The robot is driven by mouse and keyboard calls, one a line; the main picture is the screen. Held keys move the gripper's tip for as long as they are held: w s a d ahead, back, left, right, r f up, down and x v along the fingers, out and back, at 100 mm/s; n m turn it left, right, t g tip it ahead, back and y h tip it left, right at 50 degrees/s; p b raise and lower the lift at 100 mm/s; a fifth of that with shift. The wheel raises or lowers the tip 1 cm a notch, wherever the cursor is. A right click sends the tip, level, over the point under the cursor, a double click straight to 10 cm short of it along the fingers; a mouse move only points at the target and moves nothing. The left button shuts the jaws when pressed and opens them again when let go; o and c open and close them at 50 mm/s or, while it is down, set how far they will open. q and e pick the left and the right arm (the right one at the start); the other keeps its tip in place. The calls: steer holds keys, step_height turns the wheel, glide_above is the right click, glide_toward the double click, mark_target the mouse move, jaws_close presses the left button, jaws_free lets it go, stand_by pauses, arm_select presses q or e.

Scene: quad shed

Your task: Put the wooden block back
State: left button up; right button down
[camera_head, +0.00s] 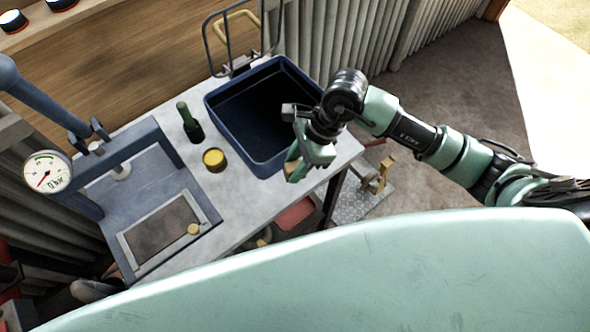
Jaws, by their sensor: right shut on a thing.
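My right gripper (296,168) reaches in from the right and hangs over the front right part of the workbench, just in front of the dark blue bin (232,133). Its fingers are shut on a small tan piece that looks like the wooden block (293,170). The fingers hide most of it. I cannot tell from this view how high it is above the bench. My left gripper is not in view.
A green bottle (189,122) and a yellow-lidded tin (214,159) stand left of the bin. A blue press frame with a pressure gauge (47,172) takes up the left side. The grey benchtop (240,215) is clear in front of the tin.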

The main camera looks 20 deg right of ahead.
step_height(320, 180, down, 4)
steer(key=shift+s+r+p, duration=0.1)
steer(key=shift+r+p, duration=0.15)
steer(key=shift+p, duration=0.1)
steer(key=shift+f, duration=0.1)
steer(key=shift+f, duration=0.1)
steer(key=c, duration=1.3)
jaws_free()
steer(key=shift+r, duration=0.25)
steer(key=shift+d+r, duration=0.2)
steer(key=shift+r, duration=0.05)
steer(key=b+v, duration=0.2)
steer(key=v, duration=0.9)
steer(key=shift+r+b, duration=0.15)
steer(key=shift+b, duration=0.15)
